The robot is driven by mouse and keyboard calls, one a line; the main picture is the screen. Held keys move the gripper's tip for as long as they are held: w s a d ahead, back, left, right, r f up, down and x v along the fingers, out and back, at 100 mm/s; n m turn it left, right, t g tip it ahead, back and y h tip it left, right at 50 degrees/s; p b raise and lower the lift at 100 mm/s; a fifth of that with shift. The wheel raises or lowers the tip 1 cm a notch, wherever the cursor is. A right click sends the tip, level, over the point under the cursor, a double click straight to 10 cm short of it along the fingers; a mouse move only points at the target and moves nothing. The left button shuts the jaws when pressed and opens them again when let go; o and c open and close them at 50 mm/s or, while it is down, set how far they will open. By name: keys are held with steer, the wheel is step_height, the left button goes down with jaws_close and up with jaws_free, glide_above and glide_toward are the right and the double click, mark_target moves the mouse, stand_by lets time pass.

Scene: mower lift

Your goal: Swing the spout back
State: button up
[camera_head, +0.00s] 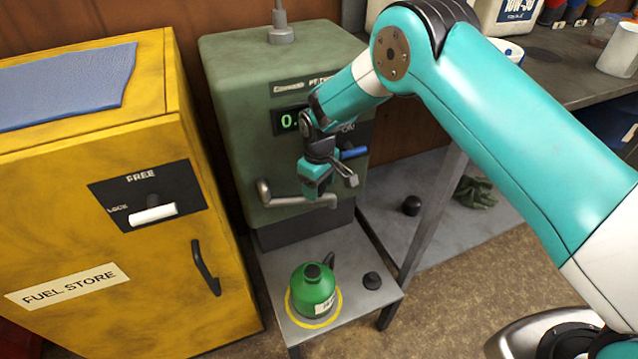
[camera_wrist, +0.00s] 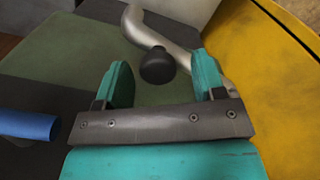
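The spout is a bent silver pipe (camera_head: 288,200) on the front of the green fuel dispenser (camera_head: 238,110). It runs sideways above the small metal shelf in the head view. In the wrist view the spout (camera_wrist: 153,32) passes beyond the fingers, with a black knob (camera_wrist: 157,66) in front of it. My gripper (camera_head: 338,187) is at the right part of the spout. Its fingers (camera_wrist: 161,82) are apart, with the black knob between them and a gap on each side. The knob is hidden by my gripper in the head view.
A blue lever (camera_head: 354,153) sticks out close to my gripper. The yellow fuel store (camera_head: 90,230) stands at left, a workbench (camera_head: 560,75) at right.

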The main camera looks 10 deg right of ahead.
steer(key=shift+r, duration=0.1)
step_height(320, 180, up, 17)
steer(key=p, duration=0.1)
stand_by(0.3)
steer(key=shift+r, duration=0.1)
steer(key=shift+c, duration=0.2)
